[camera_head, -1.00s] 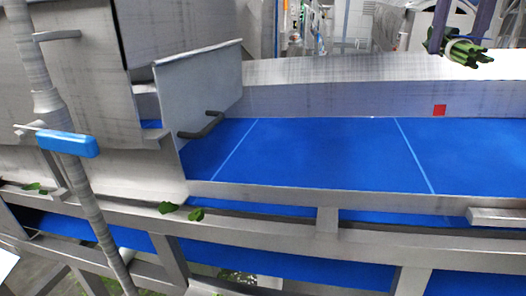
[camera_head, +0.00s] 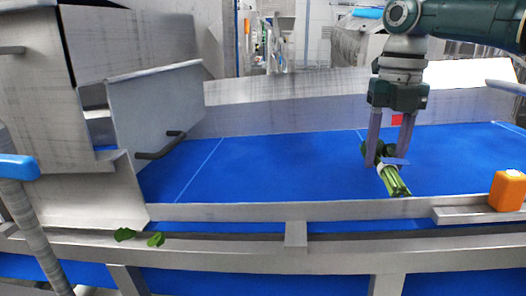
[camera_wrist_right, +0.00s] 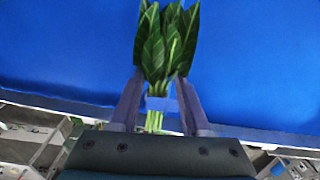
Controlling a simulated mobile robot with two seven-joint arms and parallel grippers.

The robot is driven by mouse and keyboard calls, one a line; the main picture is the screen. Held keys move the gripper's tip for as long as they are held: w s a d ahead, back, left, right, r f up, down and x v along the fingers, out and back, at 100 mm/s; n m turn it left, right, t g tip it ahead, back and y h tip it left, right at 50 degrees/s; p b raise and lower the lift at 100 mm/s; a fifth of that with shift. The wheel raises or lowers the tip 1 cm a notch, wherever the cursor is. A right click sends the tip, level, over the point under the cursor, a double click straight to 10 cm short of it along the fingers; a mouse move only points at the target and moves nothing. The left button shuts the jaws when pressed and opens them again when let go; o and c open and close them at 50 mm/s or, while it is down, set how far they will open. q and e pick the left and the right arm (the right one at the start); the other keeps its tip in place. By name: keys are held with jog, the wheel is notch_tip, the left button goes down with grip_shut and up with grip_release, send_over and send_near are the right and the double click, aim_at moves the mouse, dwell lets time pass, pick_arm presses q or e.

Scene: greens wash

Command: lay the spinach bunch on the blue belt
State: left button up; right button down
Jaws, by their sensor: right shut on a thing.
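My right gripper (camera_head: 388,152) comes in from the upper right and points down over the blue belt (camera_head: 270,165). It is shut on the spinach bunch (camera_head: 394,181), with the pale green stems toward me and the dark leaves behind. In the right wrist view the spinach (camera_wrist_right: 166,42) sits between the fingers (camera_wrist_right: 160,105), its leaves over the blue belt (camera_wrist_right: 250,60) and a bluish band around its stems. The bunch is at or just above the belt; I cannot tell whether it touches. My left gripper is out of view.
A metal rail (camera_head: 230,212) runs along the belt's near side. An orange block-like thing (camera_head: 507,191) stands at the right on a ledge. A metal panel with a dark handle (camera_head: 160,146) stands at the left. Loose leaves (camera_head: 125,234) lie on the lower frame. The belt's left part is clear.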

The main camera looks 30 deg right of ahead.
aim_at(385, 154)
notch_tip(385, 154, down, 2)
jog(key=shift+f, duration=0.25)
jog(key=shift+c, duration=1.9)
grip_release()
notch_tip(385, 154, up, 11)
jog(key=shift+r+b, duration=0.1)
jog(key=shift+b, duration=0.8)
jog(key=shift+r, duration=0.45)
